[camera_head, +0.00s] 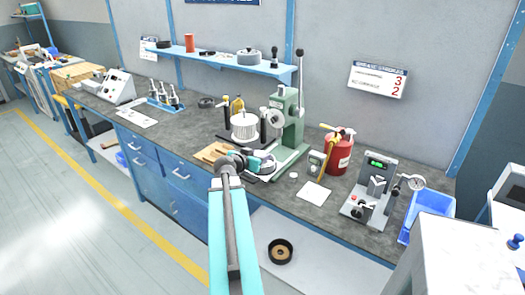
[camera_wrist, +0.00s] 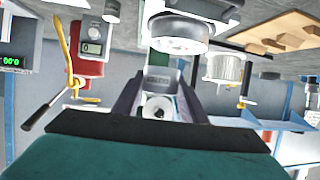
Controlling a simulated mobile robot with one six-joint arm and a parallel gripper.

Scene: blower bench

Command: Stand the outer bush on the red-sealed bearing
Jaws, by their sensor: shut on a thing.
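My gripper (camera_wrist: 163,75) is at the green press; the wrist view is upside down. A silver, round, ring-like part, which I take to be the outer bush (camera_wrist: 178,45), shows at its fingertips. The grip itself is not clear in the picture. In the head view my gripper (camera_head: 264,165) is low in front of the press, and my wrist hides much of the part. I cannot pick out the red-sealed bearing in either view; a red seal does not show.
The green press (camera_head: 291,120) stands behind my gripper, with a white drum (camera_head: 244,128) to its left. A wooden board (camera_head: 211,153) lies left of my wrist. A blue bin (camera_head: 427,228) stands beyond.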

